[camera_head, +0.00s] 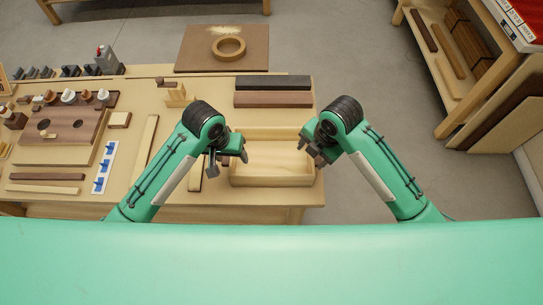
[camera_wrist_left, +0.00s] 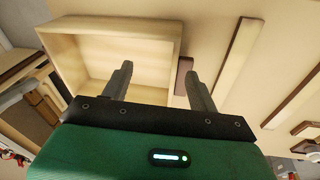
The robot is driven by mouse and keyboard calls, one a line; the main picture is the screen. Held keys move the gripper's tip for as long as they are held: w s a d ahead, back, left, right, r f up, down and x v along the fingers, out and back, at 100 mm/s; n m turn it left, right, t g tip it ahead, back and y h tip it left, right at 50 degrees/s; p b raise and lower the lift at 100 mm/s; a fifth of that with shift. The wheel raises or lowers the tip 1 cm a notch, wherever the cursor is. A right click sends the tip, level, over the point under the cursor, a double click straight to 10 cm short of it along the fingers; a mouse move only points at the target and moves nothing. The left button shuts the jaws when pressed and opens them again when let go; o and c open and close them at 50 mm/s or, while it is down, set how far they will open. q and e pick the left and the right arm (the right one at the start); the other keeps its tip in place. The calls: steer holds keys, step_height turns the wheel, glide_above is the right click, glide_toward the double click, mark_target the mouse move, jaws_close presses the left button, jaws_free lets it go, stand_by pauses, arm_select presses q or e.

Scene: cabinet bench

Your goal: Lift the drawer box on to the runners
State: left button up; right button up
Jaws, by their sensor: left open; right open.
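The drawer box (camera_head: 270,172) is a pale wooden open-topped box near the front right of the bench. It also shows in the left wrist view (camera_wrist_left: 165,50), upper left. My left gripper (camera_head: 229,163) is open at the box's left end. In the wrist view its fingers (camera_wrist_left: 160,88) are spread and empty, one in front of the box and the other to its right. My right gripper (camera_head: 309,151) is open by the box's right end. Neither gripper clearly touches the box. I cannot make out the runners for certain.
Two dark boards (camera_head: 272,99) lie behind the box. Left of my left arm are a long pale strip (camera_head: 145,148), a brown board with holes (camera_head: 62,125) and a white strip with blue parts (camera_head: 105,167). A wooden ring (camera_head: 229,47) lies on a brown panel behind.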

arm_select(q)
steer(key=w+a+r+n+g+y, duration=0.1)
steer(key=w+a+r+y, duration=0.1)
steer(key=w, duration=0.4)
steer(key=shift+w+a+r+n, duration=0.3)
steer(key=shift+w+r, duration=0.05)
steer(key=shift+r, duration=0.35)
arm_select(e)
steer(key=w+d+r+n+g+h, duration=0.1)
steer(key=w+d+r+n+h, duration=0.1)
steer(key=w+n, duration=0.4)
step_height(320, 180, up, 2)
steer(key=d+n, duration=0.1)
steer(key=n, duration=0.1)
steer(key=shift+w+n, duration=0.2)
steer(key=shift+n, duration=0.2)
arm_select(q)
step_height(320, 180, down, 14)
steer(key=shift+r, duration=0.1)
arm_select(e)
step_height(320, 180, down, 14)
steer(key=shift+r, duration=0.1)
arm_select(q)
steer(key=shift+c, duration=0.4)
arm_select(e)
steer(key=shift+c, duration=0.4)
arm_select(q)
jaws_close()
arm_select(e)
jaws_close()
